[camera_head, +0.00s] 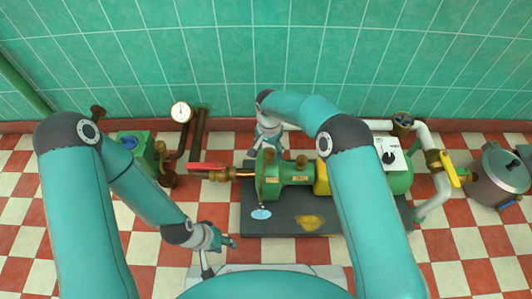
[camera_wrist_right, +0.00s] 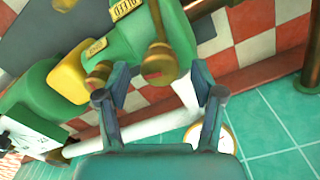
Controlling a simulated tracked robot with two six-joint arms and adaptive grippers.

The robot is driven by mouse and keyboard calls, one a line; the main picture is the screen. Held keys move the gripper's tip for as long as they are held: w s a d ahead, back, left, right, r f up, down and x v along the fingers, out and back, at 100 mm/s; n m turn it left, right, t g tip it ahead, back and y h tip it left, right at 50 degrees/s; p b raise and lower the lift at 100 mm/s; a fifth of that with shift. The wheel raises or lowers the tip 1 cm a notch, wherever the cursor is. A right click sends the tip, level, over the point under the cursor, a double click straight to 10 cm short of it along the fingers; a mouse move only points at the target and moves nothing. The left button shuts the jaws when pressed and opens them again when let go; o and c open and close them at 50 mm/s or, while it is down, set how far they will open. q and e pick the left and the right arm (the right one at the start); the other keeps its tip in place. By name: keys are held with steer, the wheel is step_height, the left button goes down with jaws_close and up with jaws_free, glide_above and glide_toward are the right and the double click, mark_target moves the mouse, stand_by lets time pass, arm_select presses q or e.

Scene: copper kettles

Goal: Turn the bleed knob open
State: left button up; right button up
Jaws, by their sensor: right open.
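The green pump (camera_head: 290,173) stands on a dark base plate and carries two brass knobs on top. The bleed knob (camera_head: 268,155) is the left one in the head view; it also shows in the right wrist view (camera_wrist_right: 158,62), in line with the BLEED label (camera_wrist_right: 127,8). My right gripper (camera_head: 265,147) reaches down behind the pump near this knob. In the wrist view its open fingers (camera_wrist_right: 159,80) stand either side of the knob's line, apart from it. My left gripper (camera_head: 222,250) is open and empty over the floor, left of the base plate.
The other brass knob (camera_head: 301,160) is close beside; its label (camera_wrist_right: 95,47) is unreadable. A red lever (camera_head: 207,166) sits on the left pipe. A gauge (camera_head: 181,111), white pipe (camera_head: 378,125) and yellow-handled valve (camera_head: 449,168) surround the pump. A kettle (camera_head: 500,177) stands far right.

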steer(key=shift+f, duration=0.35)
steer(key=c, duration=1.1)
steer(key=shift+n, duration=1.4)
steer(key=shift+c, duration=0.2)
steer(key=o, duration=1.1)
steer(key=shift+o, duration=0.2)
